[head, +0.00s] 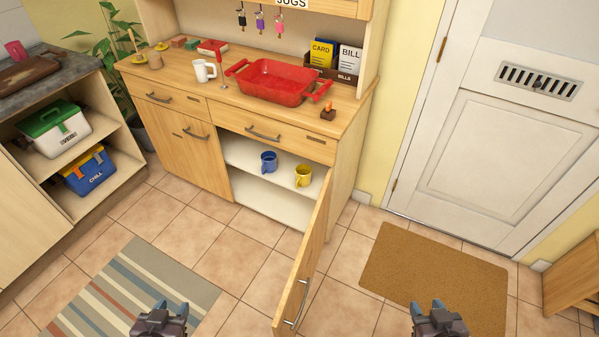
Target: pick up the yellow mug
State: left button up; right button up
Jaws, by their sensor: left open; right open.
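The yellow mug (303,175) stands upright on the shelf inside the open right side of the wooden cupboard, close to the open door. A blue mug (268,162) stands on the same shelf to its left. My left gripper (167,307) is at the bottom of the view, above the striped rug, open and empty. My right gripper (430,306) is at the bottom right, near the brown doormat, open and empty. Both grippers are well short of the cupboard and far from the yellow mug. The mug is not hidden.
The cupboard door (303,262) is swung out towards me, between my two grippers. A red tray (272,83), a white mug (204,71) and several small things stand on the counter. A striped rug (140,285) and a doormat (437,280) lie on the tiled floor.

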aim_at(302, 171)
jog(key=j+z, duration=0.35)
jog(key=j, duration=1.35)
jog(key=j+z, duration=0.15)
jog(key=j, duration=0.7)
jog(key=i+j+z, duration=0.15)
jog(key=i+j, duration=0.15)
jog(key=i+j+z, duration=0.1)
jog(key=i+j, duration=0.15)
jog(key=j, duration=0.25)
jog(key=i+j+z, duration=0.1)
jog(key=i, duration=0.3)
jog(key=i+j+z, duration=0.15)
jog(key=i, duration=0.2)
